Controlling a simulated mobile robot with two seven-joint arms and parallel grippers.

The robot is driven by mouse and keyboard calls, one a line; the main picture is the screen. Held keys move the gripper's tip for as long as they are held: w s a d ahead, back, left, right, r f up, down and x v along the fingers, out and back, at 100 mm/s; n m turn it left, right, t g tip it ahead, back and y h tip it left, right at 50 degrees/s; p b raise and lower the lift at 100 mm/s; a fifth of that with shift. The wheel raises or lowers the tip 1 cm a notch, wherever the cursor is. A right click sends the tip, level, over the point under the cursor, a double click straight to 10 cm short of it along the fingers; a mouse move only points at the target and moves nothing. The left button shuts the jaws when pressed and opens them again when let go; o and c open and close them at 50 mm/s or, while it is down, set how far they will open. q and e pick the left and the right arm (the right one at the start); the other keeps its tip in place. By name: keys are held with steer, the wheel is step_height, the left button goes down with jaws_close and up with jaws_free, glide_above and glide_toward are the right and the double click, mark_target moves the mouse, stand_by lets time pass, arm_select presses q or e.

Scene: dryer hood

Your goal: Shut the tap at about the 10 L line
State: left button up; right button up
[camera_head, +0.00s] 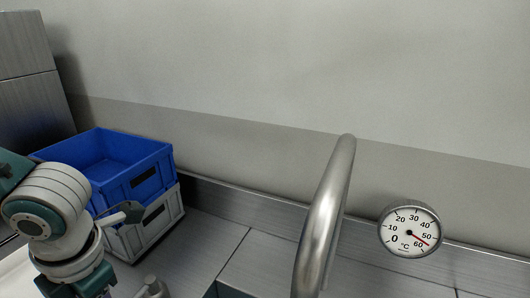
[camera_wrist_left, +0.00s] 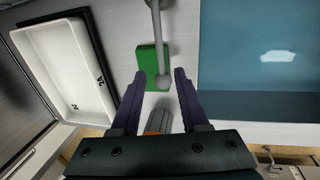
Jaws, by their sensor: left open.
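A curved steel spout (camera_head: 325,215) rises at centre right in the head view. No water stream shows. In the left wrist view a grey rod with a ball end (camera_wrist_left: 162,80) hangs in front of my left gripper (camera_wrist_left: 160,74); I cannot tell for sure that it is the tap's lever. My left gripper is open, with its purple fingers either side of the ball end and apart from it in the picture. A blue-tinted basin (camera_wrist_left: 255,105) is at right in that view. No 10 L line is readable. My right gripper is not in view.
A blue crate (camera_head: 151,179) sits on a grey crate (camera_head: 160,221) beside my left arm. A round dial (camera_head: 410,229) in °C stands right of the spout. A green block (camera_wrist_left: 146,62) lies behind the rod. A white tray (camera_wrist_left: 65,65) is at left in the wrist view.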

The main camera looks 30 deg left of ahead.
arm_select(q)
steer(key=r, duration=0.2)
steer(key=d+r, duration=0.1)
steer(key=r, duration=0.2)
steer(key=shift+r, duration=0.2)
steer(key=shift+d, duration=0.1)
steer(key=w+d+r+n+t+h, duration=0.1)
steer(key=w+d+n+t+h, duration=0.1)
steer(key=d+n, duration=0.8)
steer(key=w+d+r+n+t+h, duration=0.1)
steer(key=d+r+n+t+h, duration=0.15)
steer(key=d+n, duration=0.8)
steer(key=s+a+n+y, duration=0.2)
steer(key=s+a+n, duration=0.25)
steer(key=n, duration=0.75)
step_height(320, 180, up, 28)
steer(key=w+p, duration=0.1)
steer(key=p, duration=2.7)
